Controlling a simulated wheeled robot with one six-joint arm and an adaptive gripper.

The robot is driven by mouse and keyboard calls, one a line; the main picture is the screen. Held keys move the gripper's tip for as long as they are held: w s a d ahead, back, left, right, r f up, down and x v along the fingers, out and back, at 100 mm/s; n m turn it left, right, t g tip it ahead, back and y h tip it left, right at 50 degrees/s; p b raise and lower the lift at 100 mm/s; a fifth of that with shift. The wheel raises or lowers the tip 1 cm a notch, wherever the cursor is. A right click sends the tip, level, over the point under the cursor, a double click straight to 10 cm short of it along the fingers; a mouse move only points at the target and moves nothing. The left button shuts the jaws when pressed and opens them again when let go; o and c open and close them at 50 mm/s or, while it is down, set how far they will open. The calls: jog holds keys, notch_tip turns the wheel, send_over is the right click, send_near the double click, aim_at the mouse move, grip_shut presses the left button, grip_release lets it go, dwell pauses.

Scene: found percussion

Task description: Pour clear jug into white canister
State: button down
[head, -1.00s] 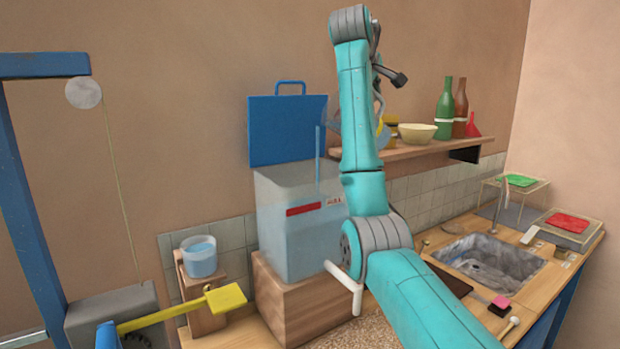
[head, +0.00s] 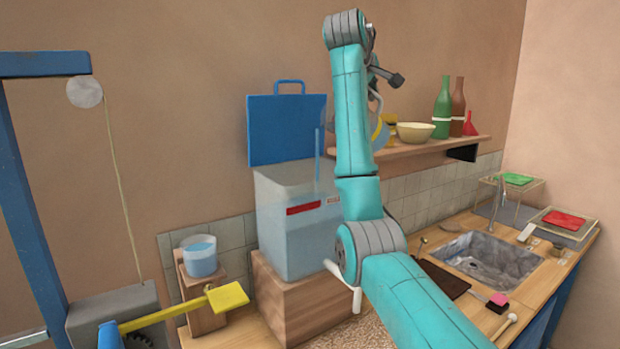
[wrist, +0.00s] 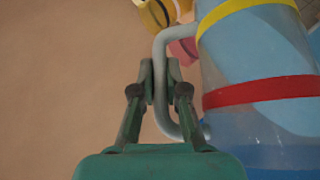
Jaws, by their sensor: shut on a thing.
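The clear jug (wrist: 258,65) is bluish and see-through, with a yellow and a red band, close up in the wrist view. My gripper (wrist: 160,75) is shut on its grey handle. In the head view the jug is mostly hidden behind my arm, with a pale part (head: 331,122) showing to the left of it. The white canister (head: 290,255) is a boxy, translucent container with a red mark, standing on a wooden block. A thin pale-blue vertical streak, which looks like falling water, runs from beside the jug to the canister's top.
A blue panel with a handle (head: 287,130) stands upright behind the canister. A shelf (head: 420,146) with a bowl, bottles and a red funnel is close on the right. A small water-filled cup (head: 200,262) stands left. A sink (head: 488,258) is at right.

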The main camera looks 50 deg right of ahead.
jog(key=shift+w+a+r+n+h+p, duration=0.15)
jog(key=shift+a+r+n+h+p, duration=0.15)
jog(key=shift+a+h, duration=0.3)
dwell(1.6)
